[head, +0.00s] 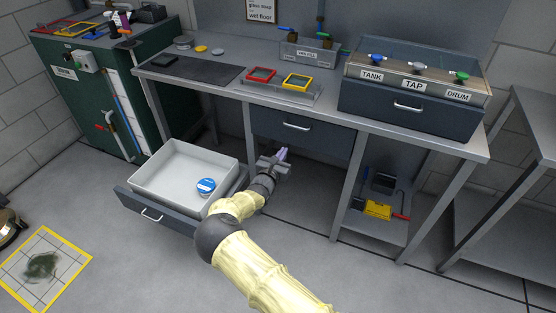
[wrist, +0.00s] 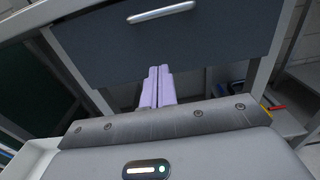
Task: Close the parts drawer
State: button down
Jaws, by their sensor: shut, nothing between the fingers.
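An open drawer with a dark front (head: 153,211) and a white inside stands pulled out low at the left, under the bench. A round blue-lidded container (head: 206,187) lies in it. I see no label naming it the parts drawer. My gripper (head: 283,153) is just right of the open drawer's back part, with its lilac fingers shut and empty. A second dark drawer (head: 300,135) under the benchtop looks closed. Its front and handle (wrist: 160,12) fill the top of the wrist view, beyond the shut fingertips (wrist: 160,68). The fingers appear apart from it.
The bench (head: 215,91) carries red and yellow frames, a clear bin and a dark case labelled TANK, TAP and DRUM (head: 412,85). A lower shelf (head: 372,225) holds a yellow item. A yellow-edged floor mat (head: 75,253) lies left. The floor before the open drawer is clear.

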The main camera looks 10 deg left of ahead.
jog(key=s, duration=0.2)
jog(key=s+a, duration=0.1)
jog(key=s, duration=0.1)
jog(key=shift+s, duration=0.1)
